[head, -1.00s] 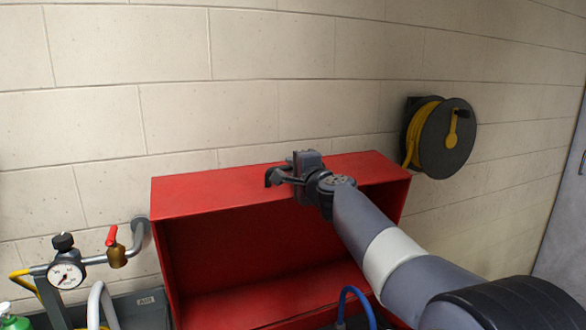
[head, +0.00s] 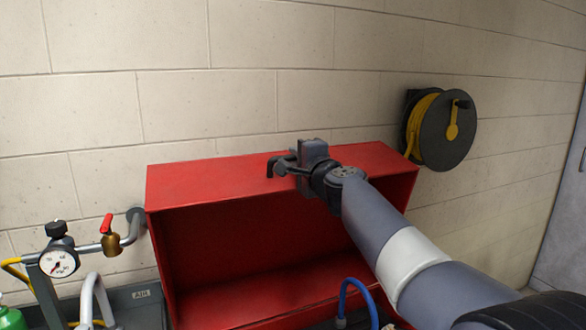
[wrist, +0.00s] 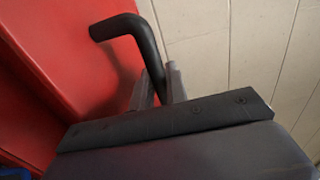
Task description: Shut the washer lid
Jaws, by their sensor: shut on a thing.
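The washer lid (head: 215,182) is a red, box-like hood that stands raised against the wall in the head view, with its hollow side facing me. Its red surface (wrist: 55,60) fills the left of the wrist view. A bent black handle (wrist: 120,27) stands off the red surface. My gripper (head: 288,168) is at the lid's upper panel, with its fingers shut on the handle, whose end also shows in the head view (head: 272,166). The fingers (wrist: 158,88) pinch the bar in the wrist view. The washer's tub is out of view or hidden.
A pressure gauge (head: 59,262) and a brass valve with a red lever (head: 109,240) stand left of the lid. A yellow hose reel (head: 440,130) is on the wall at right. A blue hose (head: 350,288) rises at the bottom.

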